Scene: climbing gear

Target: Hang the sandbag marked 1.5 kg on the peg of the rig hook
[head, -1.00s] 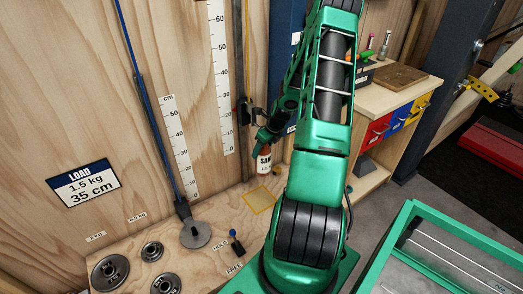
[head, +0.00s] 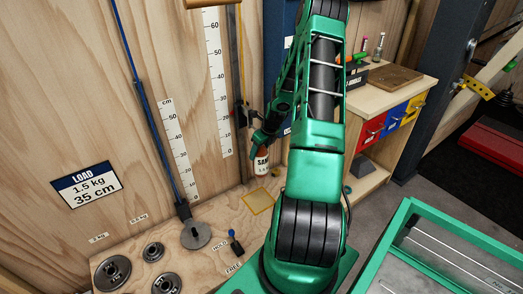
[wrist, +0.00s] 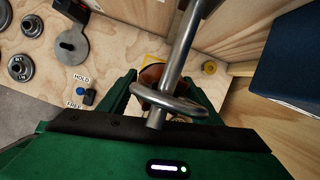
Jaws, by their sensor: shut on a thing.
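The sandbag (head: 261,164) is a small white bag with dark lettering, partly cut off by my gripper; its weight mark cannot be read. It hangs under my gripper (head: 264,138), which is shut on its top, in front of the wooden wall and above the yellow square. In the wrist view, a reddish-brown part (wrist: 151,75) shows between the green fingers of my gripper (wrist: 162,88). A grey metal rod with a round flange or ring (wrist: 170,103), apparently the rig hook's peg, crosses in front of them. Whether the bag touches it cannot be told.
A yellow-outlined square (head: 259,202) lies on the wooden board below. Round weights (head: 111,272) and a slotted disc (head: 195,235) are at the left, near the HOLD/FREE switch (head: 235,243). A dark vertical rail (head: 238,90) runs up the wall. A drawer bench (head: 385,100) stands right.

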